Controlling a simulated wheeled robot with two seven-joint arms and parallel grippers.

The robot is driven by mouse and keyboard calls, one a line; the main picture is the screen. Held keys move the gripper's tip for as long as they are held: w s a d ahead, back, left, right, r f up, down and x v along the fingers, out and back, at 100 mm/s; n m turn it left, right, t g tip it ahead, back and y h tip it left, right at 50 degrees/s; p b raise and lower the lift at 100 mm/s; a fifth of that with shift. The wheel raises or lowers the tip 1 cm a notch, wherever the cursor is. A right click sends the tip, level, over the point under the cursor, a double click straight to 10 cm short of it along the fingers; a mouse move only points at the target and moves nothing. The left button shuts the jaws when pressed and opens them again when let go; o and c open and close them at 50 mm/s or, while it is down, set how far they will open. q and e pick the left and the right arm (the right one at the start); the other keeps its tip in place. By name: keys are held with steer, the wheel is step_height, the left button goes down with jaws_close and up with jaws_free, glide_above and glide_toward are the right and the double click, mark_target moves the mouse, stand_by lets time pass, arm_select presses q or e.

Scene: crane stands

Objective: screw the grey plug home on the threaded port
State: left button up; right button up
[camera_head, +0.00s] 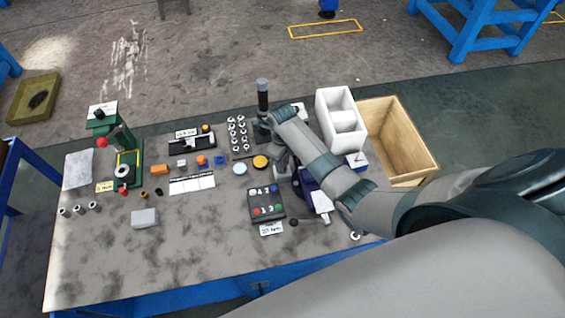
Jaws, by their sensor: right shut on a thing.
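My right arm comes in from the right and bends down over the bench. My right gripper (283,166) points down beside the blue fixture (306,183), right of the yellow disc. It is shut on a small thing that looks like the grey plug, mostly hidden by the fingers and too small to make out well. I cannot make out the threaded port; my arm covers much of that area. I cannot tell whether the plug touches the port. My left gripper is not in view.
The workbench (110,262) holds a green press (121,140), a button box (266,202), a grey block (145,217) and a black post (263,98) close to my wrist. A white bin (342,112) and wooden crate (400,135) stand at right. The front left bench is clear.

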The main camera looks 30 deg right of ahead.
steer(key=m, duration=0.2)
steer(key=shift+a+m, duration=0.15)
steer(key=shift+m, duration=1.35)
steer(key=o, duration=1)
steer(key=shift+c, duration=0.7)
steer(key=n, duration=0.3)
steer(key=shift+n, duration=1.1)
